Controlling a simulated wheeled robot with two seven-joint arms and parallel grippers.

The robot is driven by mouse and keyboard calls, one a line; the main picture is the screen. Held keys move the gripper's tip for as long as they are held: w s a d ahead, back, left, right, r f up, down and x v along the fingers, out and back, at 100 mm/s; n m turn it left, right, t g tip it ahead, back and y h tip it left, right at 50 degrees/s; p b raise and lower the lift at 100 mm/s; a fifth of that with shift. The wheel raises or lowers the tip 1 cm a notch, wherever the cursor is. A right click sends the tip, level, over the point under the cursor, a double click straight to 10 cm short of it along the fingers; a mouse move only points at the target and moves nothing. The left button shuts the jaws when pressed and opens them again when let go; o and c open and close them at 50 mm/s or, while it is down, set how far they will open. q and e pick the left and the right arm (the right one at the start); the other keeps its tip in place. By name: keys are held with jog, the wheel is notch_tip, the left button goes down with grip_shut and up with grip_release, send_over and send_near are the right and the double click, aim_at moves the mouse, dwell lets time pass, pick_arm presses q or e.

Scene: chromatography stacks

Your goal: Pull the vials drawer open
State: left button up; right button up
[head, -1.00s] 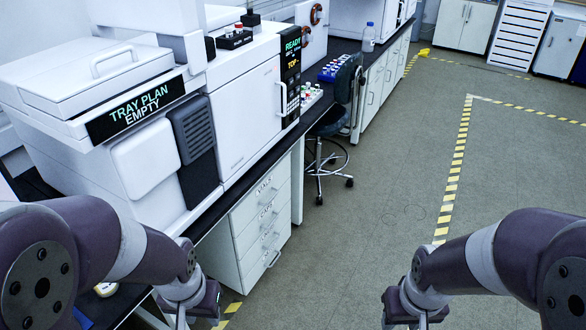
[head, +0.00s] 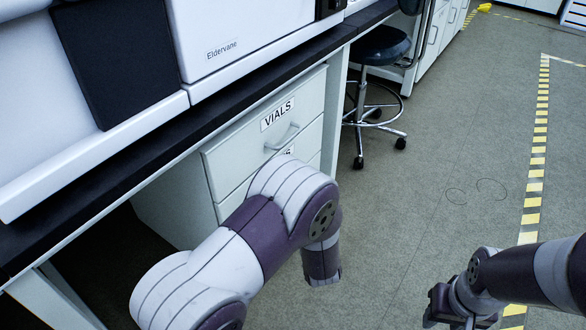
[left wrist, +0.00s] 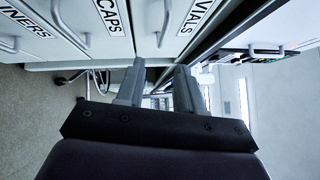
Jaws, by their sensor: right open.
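The vials drawer (head: 232,157) is the top white drawer under the bench, with a "VIALS" label and a bar handle (head: 283,137). Its front looks flush with the cabinet. My left arm covers part of the drawers below, and its fingers do not show in the head view. In the left wrist view, my left gripper (left wrist: 160,66) is open, with a gap between its fingers. The vials handle (left wrist: 165,22) appears beyond the fingertips, in line with the gap; nothing is between the fingers. My right gripper (head: 438,312) is open, low at the right, over the floor.
The dark bench top (head: 150,147) overhangs the drawers and carries a white instrument (head: 250,35). A stool (head: 383,45) stands beyond the cabinet. The caps drawer (left wrist: 75,18) shows in the left wrist view.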

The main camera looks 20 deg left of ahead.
pick_arm(q)
jog(key=b+x, duration=0.5)
jog(key=x, duration=0.7)
jog(key=shift+r, duration=0.15)
jog(key=shift+w+a, duration=0.15)
jog(key=shift+c, duration=0.3)
grip_shut()
